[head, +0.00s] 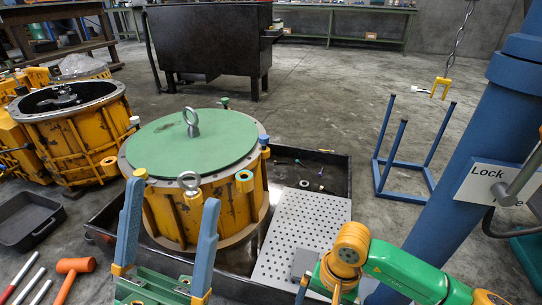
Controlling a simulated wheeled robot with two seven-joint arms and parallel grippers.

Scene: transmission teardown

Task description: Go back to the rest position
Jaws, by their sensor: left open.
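My left gripper (173,192) is at the lower left of the head view. Its two blue fingers point up and stand wide apart, with nothing held between them. Behind them is a yellow transmission housing (228,205) with a round green cover (190,142). An eyebolt (191,121) stands on the cover and another ring (189,182) shows at its near rim. I cannot tell from this view whether the fingers touch the housing. My green and yellow right arm (400,268) comes in at the lower right; its gripper is mostly hidden and its jaw state is unclear.
The housing stands in a black tray (335,172) with a perforated metal plate (309,222). A second open housing (70,135) is at left. A blue frame (412,180), a thick blue post (445,205) with a "Lock" sign and a hanging chain hook (440,88) are at right.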

